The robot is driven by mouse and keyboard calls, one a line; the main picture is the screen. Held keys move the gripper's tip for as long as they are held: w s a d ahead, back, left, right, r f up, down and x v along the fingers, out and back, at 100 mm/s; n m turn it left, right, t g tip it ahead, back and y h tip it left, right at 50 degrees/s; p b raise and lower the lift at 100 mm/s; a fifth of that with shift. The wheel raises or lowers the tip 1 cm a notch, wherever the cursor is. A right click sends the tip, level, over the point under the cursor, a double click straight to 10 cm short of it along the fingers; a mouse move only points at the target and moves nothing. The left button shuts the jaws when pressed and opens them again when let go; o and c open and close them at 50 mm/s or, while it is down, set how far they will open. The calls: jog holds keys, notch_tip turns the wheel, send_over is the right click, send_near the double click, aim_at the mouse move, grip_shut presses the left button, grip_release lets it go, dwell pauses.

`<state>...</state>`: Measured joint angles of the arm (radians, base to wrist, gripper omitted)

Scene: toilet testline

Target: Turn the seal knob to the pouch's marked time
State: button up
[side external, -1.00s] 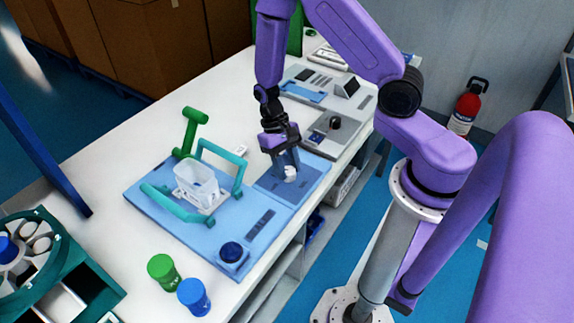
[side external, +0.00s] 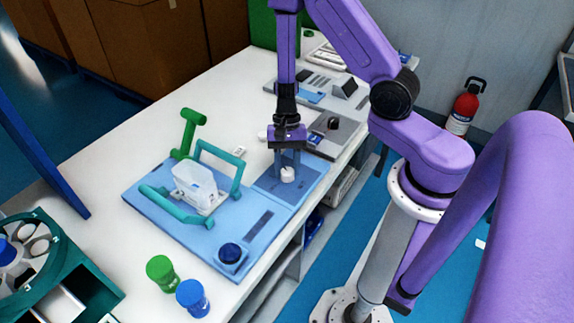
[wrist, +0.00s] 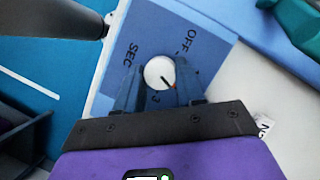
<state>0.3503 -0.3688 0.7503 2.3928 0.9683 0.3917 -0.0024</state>
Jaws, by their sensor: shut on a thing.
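The white seal knob (wrist: 158,73) sits on a blue panel (wrist: 185,25) printed with OFF, SEC and a numeral that looks like 3. My gripper (wrist: 160,85) is shut on the knob, one finger on each side. In the side view, my gripper (side external: 287,170) points down over the knob (side external: 287,175). No pouch can be made out for sure; a small white printed tag (wrist: 263,124) lies beside the panel, its text unreadable.
A green handle (side external: 187,130) rises behind. A grey unit with a black knob (side external: 333,124) stands close behind my gripper.

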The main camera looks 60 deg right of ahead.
dwell(0.4)
jog(key=o, duration=1)
jog(key=shift+r, duration=0.1)
jog(key=v, duration=1.7)
jog(key=shift+s+r, duration=0.1)
jog(key=shift+r, duration=0.1)
jog(key=s+a+r+n+t+h, duration=0.1)
jog(key=s+a+n, duration=0.2)
jog(key=s+n, duration=0.3)
jog(key=s+a+r+n+t+h, duration=0.1)
jog(key=s+a+r+n, duration=0.1)
jog(key=s+n, duration=0.5)
jog(key=s+a+r+n+t+h, duration=0.1)
jog(key=s+a+n, duration=0.2)
jog(key=s+n, duration=0.4)
jog(key=shift+a+r+n, duration=0.2)
jog(key=shift+n, duration=0.65)
jog(key=shift+a+r+n, duration=0.15)
jog(key=shift+a+n, duration=0.05)
jog(key=shift+n, duration=0.65)
